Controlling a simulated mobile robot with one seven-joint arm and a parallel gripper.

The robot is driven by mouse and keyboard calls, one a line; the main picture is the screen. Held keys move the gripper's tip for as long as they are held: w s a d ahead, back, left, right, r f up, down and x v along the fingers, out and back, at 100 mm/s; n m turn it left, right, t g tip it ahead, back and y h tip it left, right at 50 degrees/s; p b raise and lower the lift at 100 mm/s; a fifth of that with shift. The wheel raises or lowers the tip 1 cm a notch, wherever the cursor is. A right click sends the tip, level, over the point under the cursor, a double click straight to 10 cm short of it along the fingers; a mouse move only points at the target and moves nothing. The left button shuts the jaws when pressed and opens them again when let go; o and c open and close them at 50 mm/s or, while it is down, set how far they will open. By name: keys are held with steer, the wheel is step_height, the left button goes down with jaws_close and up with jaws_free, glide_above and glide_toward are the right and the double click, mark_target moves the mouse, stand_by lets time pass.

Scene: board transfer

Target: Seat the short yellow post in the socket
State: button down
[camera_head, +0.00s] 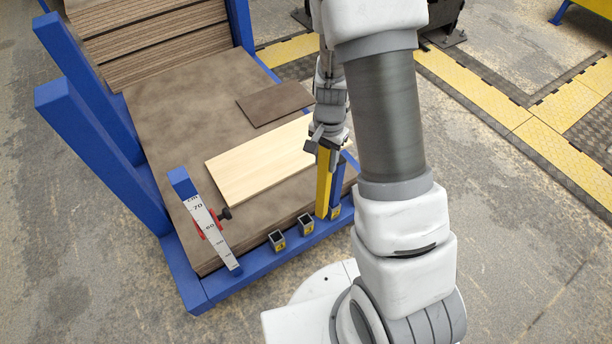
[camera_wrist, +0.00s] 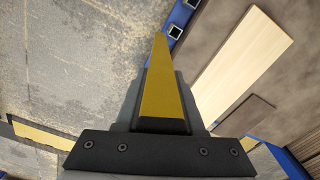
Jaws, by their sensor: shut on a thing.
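The yellow post (camera_head: 323,185) hangs roughly upright from my gripper (camera_head: 326,143), which is shut on its upper end. In the wrist view the yellow post (camera_wrist: 160,85) points away from the jaws, its far end beside an open square socket (camera_wrist: 175,31). In the head view its lower end is near the blue front rail, to the right of two empty sockets, a left one (camera_head: 277,241) and a right one (camera_head: 305,224). Whether the end touches anything cannot be told. A blue post (camera_head: 338,188) stands just right of it, partly hidden.
A pale board (camera_head: 245,170) and a smaller brown board (camera_head: 272,103) lie on the brown stack (camera_head: 160,90). A ruler-marked post (camera_head: 208,225) with a red clamp stands at the front left. Blue uprights (camera_head: 95,150) rise at the left.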

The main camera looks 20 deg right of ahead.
steer(key=w+a+f+b, duration=0.3)
steer(key=w+a+f, duration=0.1)
steer(key=f, duration=0.3)
steer(key=shift+f, duration=0.2)
steer(key=shift+f+b, duration=0.4)
steer(key=shift+f, duration=0.25)
steer(key=c, duration=0.5)
jaws_free()
